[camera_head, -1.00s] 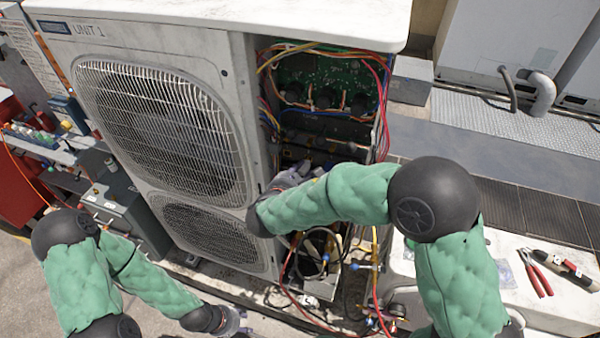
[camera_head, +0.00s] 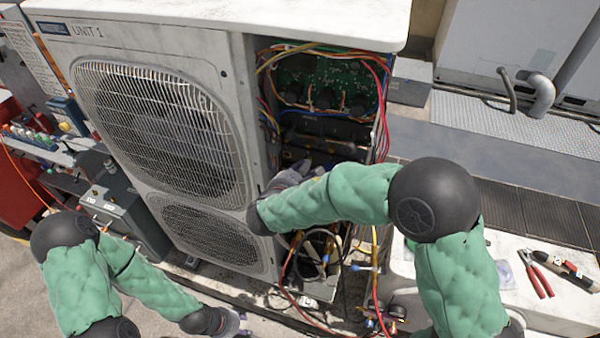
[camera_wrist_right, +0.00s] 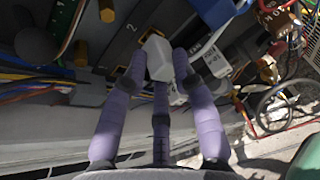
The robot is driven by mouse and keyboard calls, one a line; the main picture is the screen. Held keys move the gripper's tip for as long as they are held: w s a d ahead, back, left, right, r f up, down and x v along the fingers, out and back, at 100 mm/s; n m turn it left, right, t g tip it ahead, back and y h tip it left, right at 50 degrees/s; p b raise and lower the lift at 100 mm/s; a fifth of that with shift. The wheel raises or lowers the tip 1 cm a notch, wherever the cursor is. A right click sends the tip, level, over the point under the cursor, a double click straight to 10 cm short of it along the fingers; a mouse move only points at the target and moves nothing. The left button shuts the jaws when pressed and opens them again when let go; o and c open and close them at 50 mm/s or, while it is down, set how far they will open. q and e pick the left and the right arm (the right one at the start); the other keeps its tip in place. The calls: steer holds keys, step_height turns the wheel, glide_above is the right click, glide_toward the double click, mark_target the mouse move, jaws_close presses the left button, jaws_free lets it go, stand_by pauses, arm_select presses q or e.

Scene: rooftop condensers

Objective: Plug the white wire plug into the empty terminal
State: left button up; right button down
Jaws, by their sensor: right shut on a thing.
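The white wire plug (camera_wrist_right: 157,60) is between the purple fingertips of my right gripper (camera_wrist_right: 160,72) in the right wrist view. The gripper is shut on it, close in front of a dark terminal panel (camera_wrist_right: 122,38) marked 2. Whether the plug touches a terminal cannot be told, and the empty terminal is not clearly visible. In the head view my right gripper (camera_head: 287,180) is at the open side of the condenser unit (camera_head: 235,150), partly hidden by my forearm. My left gripper (camera_head: 238,324) is low at the bottom edge, too small to judge.
Brass posts (camera_wrist_right: 107,10) and coloured wires (camera_wrist_right: 30,84) lie left of the plug in the wrist view. A blue part (camera_wrist_right: 215,10) and white labels (camera_wrist_right: 212,58) are to its right. Red-handled pliers (camera_head: 537,274) lie on the white surface at right.

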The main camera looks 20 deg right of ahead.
steer(key=shift+w+d+r, duration=0.1)
steer(key=shift+w+d, duration=0.15)
steer(key=shift+w, duration=0.15)
stand_by(0.5)
steer(key=c, duration=0.9)
jaws_free()
steer(key=shift+s, duration=0.1)
